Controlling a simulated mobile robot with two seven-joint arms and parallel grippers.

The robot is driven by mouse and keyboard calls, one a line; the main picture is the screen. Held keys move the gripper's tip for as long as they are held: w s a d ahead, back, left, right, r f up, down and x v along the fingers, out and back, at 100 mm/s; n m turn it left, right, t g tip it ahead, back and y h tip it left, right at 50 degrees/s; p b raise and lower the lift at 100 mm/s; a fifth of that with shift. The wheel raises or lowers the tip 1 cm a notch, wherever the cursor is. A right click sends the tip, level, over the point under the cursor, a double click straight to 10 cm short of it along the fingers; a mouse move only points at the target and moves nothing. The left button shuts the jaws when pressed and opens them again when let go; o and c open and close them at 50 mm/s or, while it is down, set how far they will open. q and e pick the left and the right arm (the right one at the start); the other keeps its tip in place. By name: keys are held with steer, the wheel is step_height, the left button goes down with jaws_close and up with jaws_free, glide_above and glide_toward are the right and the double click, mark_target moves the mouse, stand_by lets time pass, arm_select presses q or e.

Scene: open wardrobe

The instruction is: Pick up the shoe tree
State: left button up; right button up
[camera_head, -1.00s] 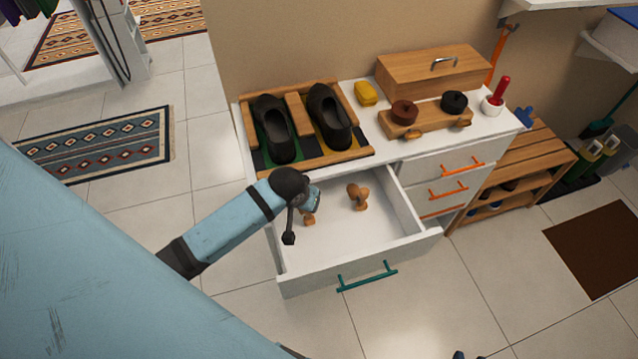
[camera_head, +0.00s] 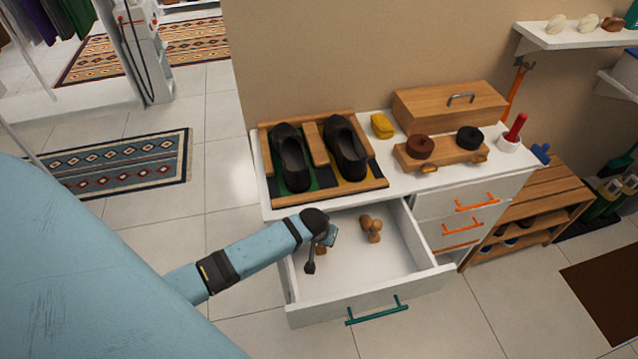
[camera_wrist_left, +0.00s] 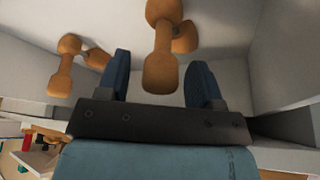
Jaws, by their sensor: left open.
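Two wooden shoe trees lie in the open white drawer (camera_head: 400,262). One shoe tree (camera_head: 371,228) lies clear in the drawer's back middle; it also shows at the left of the left wrist view (camera_wrist_left: 68,65). The other shoe tree (camera_head: 321,248) is largely hidden behind my left gripper (camera_head: 321,252) in the head view. In the left wrist view this shoe tree (camera_wrist_left: 162,50) shows between the two dark blue fingers of the left gripper (camera_wrist_left: 161,80). The fingers are open, with a gap on each side of the wood. My right gripper is not in view.
The drawer's walls and its front with a teal handle (camera_head: 377,310) surround the shoe trees. On the cabinet top stand black shoes (camera_head: 291,160) in a wooden tray, a yellow item (camera_head: 382,125) and a wooden box (camera_head: 449,106). The drawer's right part is bare.

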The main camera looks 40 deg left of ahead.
arm_select(q)
steer(key=shift+x, duration=0.8)
steer(key=c, duration=0.9)
